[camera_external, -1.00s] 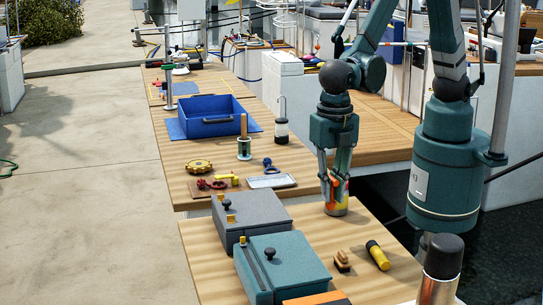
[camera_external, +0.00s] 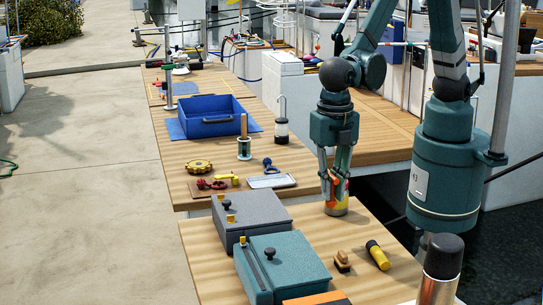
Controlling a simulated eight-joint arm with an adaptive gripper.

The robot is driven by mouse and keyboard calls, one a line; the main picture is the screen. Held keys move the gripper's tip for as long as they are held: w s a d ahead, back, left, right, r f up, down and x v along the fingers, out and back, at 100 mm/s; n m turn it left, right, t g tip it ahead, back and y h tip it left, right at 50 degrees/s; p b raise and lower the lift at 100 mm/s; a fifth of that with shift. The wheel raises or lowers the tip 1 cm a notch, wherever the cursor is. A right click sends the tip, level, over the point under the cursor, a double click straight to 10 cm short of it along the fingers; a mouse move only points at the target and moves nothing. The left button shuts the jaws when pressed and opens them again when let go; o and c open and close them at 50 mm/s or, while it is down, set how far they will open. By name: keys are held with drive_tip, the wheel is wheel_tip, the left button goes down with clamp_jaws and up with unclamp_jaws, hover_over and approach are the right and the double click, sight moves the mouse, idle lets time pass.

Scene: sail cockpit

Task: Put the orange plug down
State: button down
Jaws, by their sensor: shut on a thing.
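My gripper (camera_external: 334,180) points straight down over the far right part of the near wooden table. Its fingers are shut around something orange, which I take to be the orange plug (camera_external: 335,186). The fingers hide most of it. An orange and yellow cylinder with a pale lower rim (camera_external: 336,206) shows directly below the fingertips. I cannot tell from this view where the plug ends and the cylinder begins, or whether they touch.
A grey lidded box (camera_external: 250,213) and a teal lidded box (camera_external: 285,265) stand to the left on the near table (camera_external: 215,275). A small brush (camera_external: 342,261) and a yellow-black flashlight (camera_external: 378,255) lie in front. Bare wood lies between them and the cylinder.

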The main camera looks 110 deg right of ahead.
drive_tip(key=w+a+m, duration=0.1)
drive_tip(key=w+a, duration=0.1)
drive_tip(key=a, duration=2.3)
drive_tip(key=shift+a+p, duration=0.4)
drive_tip(key=shift+r, duration=0.15)
drive_tip(key=shift+f+b, duration=0.3)
drive_tip(key=shift+f, duration=2.85)
drive_tip(key=shift+f, duration=0.15)
drive_tip(key=shift+f, duration=1.7)
drive_tip(key=shift+f+b, duration=0.2)
drive_tip(key=shift+b, duration=0.1)
